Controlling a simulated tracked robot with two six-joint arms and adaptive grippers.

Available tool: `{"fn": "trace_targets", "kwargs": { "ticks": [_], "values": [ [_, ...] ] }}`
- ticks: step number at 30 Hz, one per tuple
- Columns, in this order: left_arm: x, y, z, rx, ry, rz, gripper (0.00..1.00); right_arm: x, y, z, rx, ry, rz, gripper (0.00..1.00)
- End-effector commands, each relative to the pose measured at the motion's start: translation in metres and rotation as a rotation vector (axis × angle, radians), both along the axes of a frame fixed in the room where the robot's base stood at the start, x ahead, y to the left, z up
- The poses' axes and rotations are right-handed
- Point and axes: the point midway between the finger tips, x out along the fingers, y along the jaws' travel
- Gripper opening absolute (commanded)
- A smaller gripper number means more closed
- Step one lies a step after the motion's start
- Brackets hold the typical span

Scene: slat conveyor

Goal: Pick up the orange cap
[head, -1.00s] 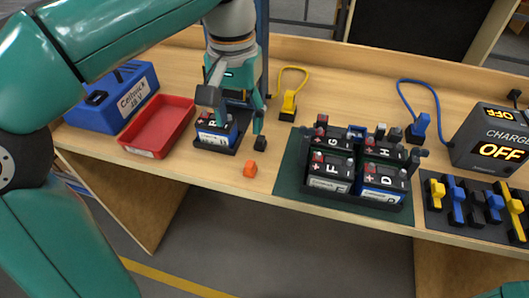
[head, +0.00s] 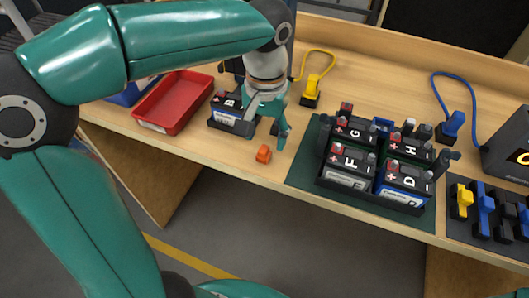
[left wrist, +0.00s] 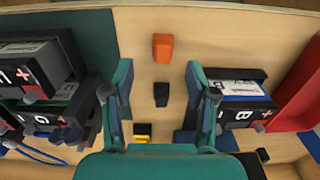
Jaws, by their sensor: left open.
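In the left wrist view the orange cap (left wrist: 163,47) stands ahead of the finger gap, roughly centred between the fingers. My left gripper (head: 267,130) is open and empty, above the bench just behind the cap in the head view. In the left wrist view my left gripper (left wrist: 158,80) has its fingers spread wide. A black cap (left wrist: 161,95) lies between the fingers there, nearer me than the orange one. My right gripper is not in view.
A battery (head: 226,122) stands left of the gripper, beside a red tray (head: 152,122). A dark green mat (head: 302,165) with several batteries lies to the right. A yellow plug (head: 311,92) stands behind. Bare wood surrounds the orange cap.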

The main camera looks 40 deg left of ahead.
Motion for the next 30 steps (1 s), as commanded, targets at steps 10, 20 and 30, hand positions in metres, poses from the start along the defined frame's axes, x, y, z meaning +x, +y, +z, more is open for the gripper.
{"fn": "trace_targets", "kwargs": {
  "ticks": [10,20,30],
  "values": [
    [-0.003,0.003,-0.042,0.001,0.003,0.000,0.57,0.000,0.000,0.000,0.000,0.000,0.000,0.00],
    [-0.002,0.003,-0.052,0.001,0.000,-0.001,0.57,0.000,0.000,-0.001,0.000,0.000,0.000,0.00],
    [-0.002,0.002,-0.052,0.000,0.000,-0.001,0.14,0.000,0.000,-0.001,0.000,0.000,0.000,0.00]
  ]
}}
